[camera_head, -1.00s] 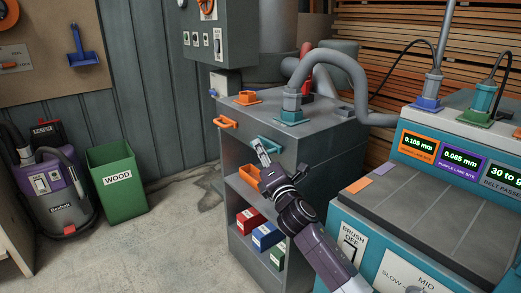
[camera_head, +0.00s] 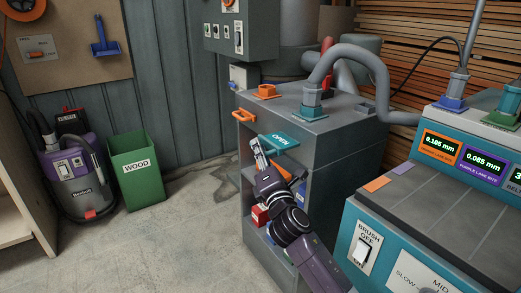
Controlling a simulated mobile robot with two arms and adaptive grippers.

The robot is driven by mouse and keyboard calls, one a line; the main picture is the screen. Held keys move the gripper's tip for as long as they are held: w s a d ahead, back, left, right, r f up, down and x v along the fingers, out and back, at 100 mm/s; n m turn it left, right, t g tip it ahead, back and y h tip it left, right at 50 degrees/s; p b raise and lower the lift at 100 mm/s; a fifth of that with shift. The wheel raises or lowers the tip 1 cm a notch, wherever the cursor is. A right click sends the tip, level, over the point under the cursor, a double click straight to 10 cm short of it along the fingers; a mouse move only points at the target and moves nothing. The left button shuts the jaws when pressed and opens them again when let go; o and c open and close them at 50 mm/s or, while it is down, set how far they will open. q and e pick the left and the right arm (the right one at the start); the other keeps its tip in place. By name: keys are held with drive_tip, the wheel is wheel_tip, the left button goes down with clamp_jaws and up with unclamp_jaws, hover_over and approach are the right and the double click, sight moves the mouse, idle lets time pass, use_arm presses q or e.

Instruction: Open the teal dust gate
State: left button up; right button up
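The teal dust gate (camera_head: 282,141) is a flat plate marked "OPEN" that sticks out from the upper front of the grey cabinet (camera_head: 330,150). My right gripper (camera_head: 258,147) is at the plate's outer left end, where the gate's handle is. Its pale fingers appear closed on that end and hide most of the handle. A teal hose fitting (camera_head: 312,103) stands on the cabinet top behind the gate. My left gripper is out of view.
An orange handle (camera_head: 245,115) sticks out to the left of the teal gate. Coloured bins, including a red one (camera_head: 259,214), sit on the shelves below. The sander (camera_head: 430,215) stands close on the right. Open floor lies left, before the green WOOD bin (camera_head: 136,175).

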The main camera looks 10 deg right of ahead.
drive_tip(key=shift+s, duration=0.1)
drive_tip(key=v, duration=1.1)
drive_tip(key=shift+s, duration=0.4)
drive_tip(key=shift+f, duration=0.2)
